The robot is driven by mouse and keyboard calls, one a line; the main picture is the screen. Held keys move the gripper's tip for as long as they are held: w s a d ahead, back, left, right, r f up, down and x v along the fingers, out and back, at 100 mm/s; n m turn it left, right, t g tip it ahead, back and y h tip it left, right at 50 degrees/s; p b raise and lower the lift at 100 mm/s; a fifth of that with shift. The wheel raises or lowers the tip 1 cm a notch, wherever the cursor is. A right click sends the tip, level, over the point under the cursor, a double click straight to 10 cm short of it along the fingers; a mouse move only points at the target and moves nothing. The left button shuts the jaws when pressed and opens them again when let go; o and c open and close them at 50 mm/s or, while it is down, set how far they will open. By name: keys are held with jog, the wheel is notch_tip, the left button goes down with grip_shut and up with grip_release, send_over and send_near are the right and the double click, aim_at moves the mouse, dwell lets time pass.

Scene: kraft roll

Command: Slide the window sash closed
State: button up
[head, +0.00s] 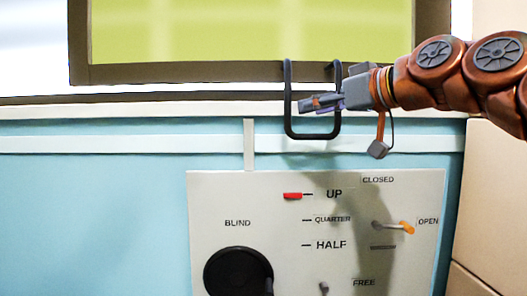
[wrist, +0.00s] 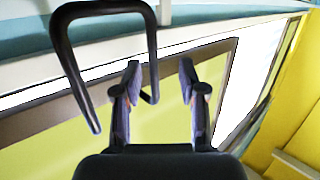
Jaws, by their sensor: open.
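The window sash (head: 180,72) has a brown frame around a yellow-green pane and fills the top of the head view. Its frame also crosses the wrist view (wrist: 50,117). A black U-shaped handle (head: 312,136) hangs from the sash's lower rail. In the wrist view the handle (wrist: 105,8) loops at the upper left. My gripper (head: 318,102) is at the handle, coming from the right. In the wrist view my gripper (wrist: 160,82) is open, and one leg of the handle shows between the fingers, nearer the left one. I cannot tell whether they touch.
Below the sill (head: 150,112) is a blue wall with a white control panel (head: 210,190), bearing a black knob (head: 237,270), a red marker (head: 292,196) and an orange-tipped lever (head: 407,227). Bright white areas flank the sash at left. A beige wall (head: 495,200) stands at right.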

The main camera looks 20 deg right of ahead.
jog(key=a+f+g+p, duration=0.2)
jog(key=a+f+g, duration=0.2)
jog(key=a+f, duration=0.4)
jog(key=shift+w+a+f+n, duration=0.3)
jog(key=shift+a+f+n, duration=0.1)
jog(key=shift+a, duration=1)
